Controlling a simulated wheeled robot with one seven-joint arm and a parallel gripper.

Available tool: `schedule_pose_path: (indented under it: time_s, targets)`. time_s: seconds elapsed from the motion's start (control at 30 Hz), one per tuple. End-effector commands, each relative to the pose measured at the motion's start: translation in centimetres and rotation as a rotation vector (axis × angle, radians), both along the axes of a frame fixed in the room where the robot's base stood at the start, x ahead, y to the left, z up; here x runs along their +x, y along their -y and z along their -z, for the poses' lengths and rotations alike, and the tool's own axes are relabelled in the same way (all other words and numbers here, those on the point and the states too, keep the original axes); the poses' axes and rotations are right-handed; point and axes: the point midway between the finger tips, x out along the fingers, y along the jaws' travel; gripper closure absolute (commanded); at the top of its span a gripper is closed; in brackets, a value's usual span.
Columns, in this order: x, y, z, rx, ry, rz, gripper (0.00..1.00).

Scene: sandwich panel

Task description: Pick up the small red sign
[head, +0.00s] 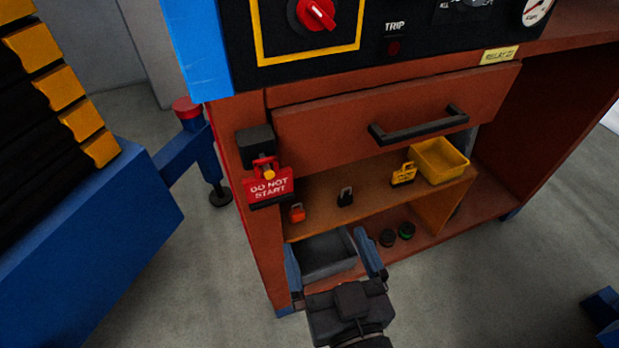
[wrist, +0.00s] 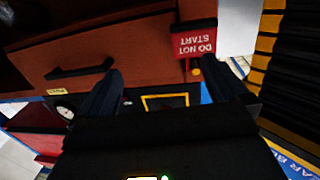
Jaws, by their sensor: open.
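The small red sign (head: 269,187) reads "DO NOT START" in white. It hangs at the cabinet's left front post, below a black block, with a yellow peg (head: 268,174) at its top. It also shows upside down in the wrist view (wrist: 194,43), at the upper right. My gripper (head: 333,262) is open and empty in the head view, below and to the right of the sign, in front of the lower shelf. In the wrist view its two fingers (wrist: 165,88) are spread wide, with the sign beyond them and not touching.
A drawer with a black handle (head: 418,125) sits above the open shelf. The shelf holds an orange padlock (head: 297,213), a black padlock (head: 345,197), a yellow padlock (head: 403,175) and a yellow bin (head: 439,160). A grey bin (head: 326,254) stands lower. Blue machinery (head: 90,245) is at left.

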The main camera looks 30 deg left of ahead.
Motion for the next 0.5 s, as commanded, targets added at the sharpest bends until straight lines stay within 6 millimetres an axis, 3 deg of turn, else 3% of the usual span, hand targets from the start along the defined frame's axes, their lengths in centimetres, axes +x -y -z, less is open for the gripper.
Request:
schedule_pose_path:
  time_s: [0.03, 0.1, 0.2, 0.5]
  targets:
    - [0.3, -2.1, -1.2, 0.008, 0.013, -0.035, 0.0]
    - [0.5, -4.3, -2.1, 0.011, 0.023, -0.07, 0.0]
    - [0.6, -6.3, -3.0, 0.014, 0.031, -0.103, 0.0]
    - [2.0, -8.9, -3.7, 0.015, 0.036, -0.12, 0.0]
